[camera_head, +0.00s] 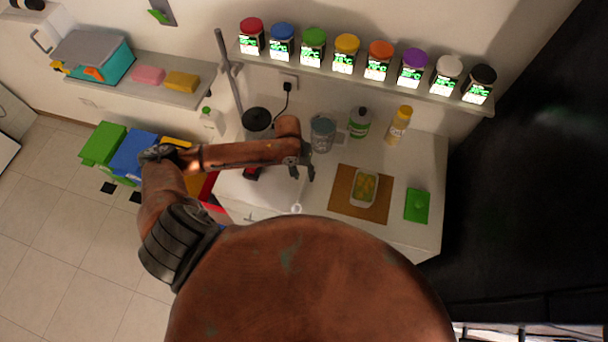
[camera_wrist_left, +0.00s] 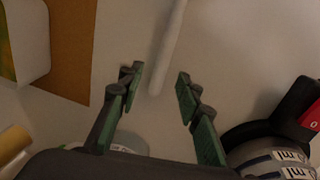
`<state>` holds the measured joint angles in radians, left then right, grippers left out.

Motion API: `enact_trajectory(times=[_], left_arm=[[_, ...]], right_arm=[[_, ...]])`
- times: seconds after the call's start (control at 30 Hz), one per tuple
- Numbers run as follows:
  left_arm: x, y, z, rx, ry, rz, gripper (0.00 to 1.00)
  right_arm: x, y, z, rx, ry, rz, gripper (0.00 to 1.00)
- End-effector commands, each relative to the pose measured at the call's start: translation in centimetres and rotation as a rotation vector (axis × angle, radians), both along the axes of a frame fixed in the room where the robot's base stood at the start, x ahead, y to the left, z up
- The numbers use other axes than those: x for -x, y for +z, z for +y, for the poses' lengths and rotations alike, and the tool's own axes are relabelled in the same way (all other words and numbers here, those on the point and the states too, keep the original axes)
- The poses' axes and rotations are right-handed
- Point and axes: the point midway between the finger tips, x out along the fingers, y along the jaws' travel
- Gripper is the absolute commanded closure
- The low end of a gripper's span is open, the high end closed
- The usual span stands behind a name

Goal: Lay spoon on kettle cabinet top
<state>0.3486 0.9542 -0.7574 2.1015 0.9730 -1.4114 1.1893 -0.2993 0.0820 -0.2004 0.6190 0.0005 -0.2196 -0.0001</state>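A pale spoon shows as a white handle (camera_wrist_left: 170,45) in the left wrist view, its near end between my fingertips; in the head view a small white round part, likely the spoon (camera_head: 297,209), lies by the counter's front edge. My left gripper (camera_head: 308,167) hangs over the white cabinet top (camera_head: 250,195). In the wrist view its fingers (camera_wrist_left: 158,84) are apart, with a gap either side of the handle. The kettle (camera_head: 257,122), dark-lidded, stands left of the gripper at the back, partly hidden by my arm. My right gripper is not in view.
Right of the gripper lie a brown board (camera_head: 345,203) with a white food container (camera_head: 364,187) and a green item (camera_head: 417,205). A glass jar (camera_head: 322,135), green-labelled bottle (camera_head: 360,122) and yellow bottle (camera_head: 398,125) stand behind. A shelf (camera_head: 360,78) holds several spice jars.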

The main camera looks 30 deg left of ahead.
Motion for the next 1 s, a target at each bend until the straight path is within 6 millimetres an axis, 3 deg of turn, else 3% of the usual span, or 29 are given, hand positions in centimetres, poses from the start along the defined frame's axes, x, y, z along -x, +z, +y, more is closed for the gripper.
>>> enact_trajectory(times=[0.5,0.7,1.0], left_arm=[[0.3,9.5,1.7,-0.001,0.0,-0.003,0.68],[0.4,10.8,1.9,-0.001,-0.001,-0.001,0.68],[0.5,10.9,1.9,-0.001,0.0,-0.001,0.68]], right_arm=[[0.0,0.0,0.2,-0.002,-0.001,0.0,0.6],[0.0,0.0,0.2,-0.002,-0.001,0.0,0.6],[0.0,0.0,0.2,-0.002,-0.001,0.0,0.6]])
